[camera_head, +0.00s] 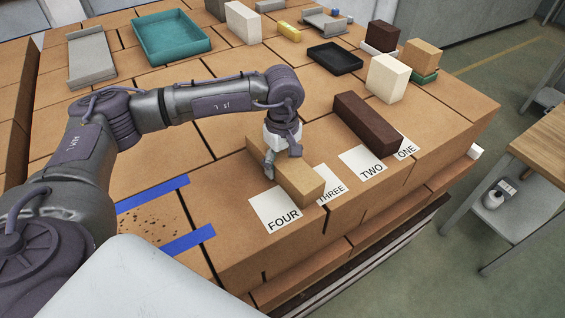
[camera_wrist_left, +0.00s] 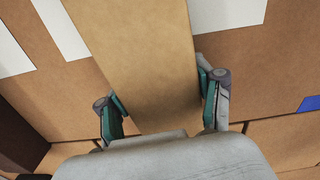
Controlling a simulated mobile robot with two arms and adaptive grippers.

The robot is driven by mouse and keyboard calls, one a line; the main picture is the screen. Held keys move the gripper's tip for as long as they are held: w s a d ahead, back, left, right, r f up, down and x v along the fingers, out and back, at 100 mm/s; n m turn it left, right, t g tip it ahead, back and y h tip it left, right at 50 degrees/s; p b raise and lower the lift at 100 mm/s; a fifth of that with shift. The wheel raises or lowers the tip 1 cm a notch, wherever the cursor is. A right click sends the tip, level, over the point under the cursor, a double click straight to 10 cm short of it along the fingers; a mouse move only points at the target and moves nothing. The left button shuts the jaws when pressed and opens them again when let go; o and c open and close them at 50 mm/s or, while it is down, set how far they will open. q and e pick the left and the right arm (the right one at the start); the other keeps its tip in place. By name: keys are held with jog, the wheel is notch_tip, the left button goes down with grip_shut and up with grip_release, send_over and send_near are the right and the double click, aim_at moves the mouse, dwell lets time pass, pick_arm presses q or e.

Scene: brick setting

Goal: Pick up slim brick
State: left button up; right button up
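A long tan brick (camera_head: 300,182) lies on the brick-topped surface beside the paper labels FOUR and THREE. It also fills the middle of the left wrist view (camera_wrist_left: 140,50). My left gripper (camera_head: 283,160) is over the far part of this brick, pointing down. In the left wrist view its two fingers (camera_wrist_left: 162,108) are spread about the brick's width apart, one at each long side. I cannot tell whether the pads touch it. A dark brown long brick (camera_head: 367,122) lies to the right, by labels TWO and ONE. My right gripper is not in view.
A cream block (camera_head: 387,78) stands behind the dark brick. A black tray (camera_head: 335,58), a teal tray (camera_head: 171,36) and a grey tray (camera_head: 91,55) lie farther back. Blue tape strips (camera_head: 188,241) are at the near left. The surface's edge is close to the labels.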

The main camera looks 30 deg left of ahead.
pick_arm(q)
jog(key=c, duration=0.8)
jog(key=shift+w, duration=0.1)
grip_shut()
jog(key=shift+r, duration=0.2)
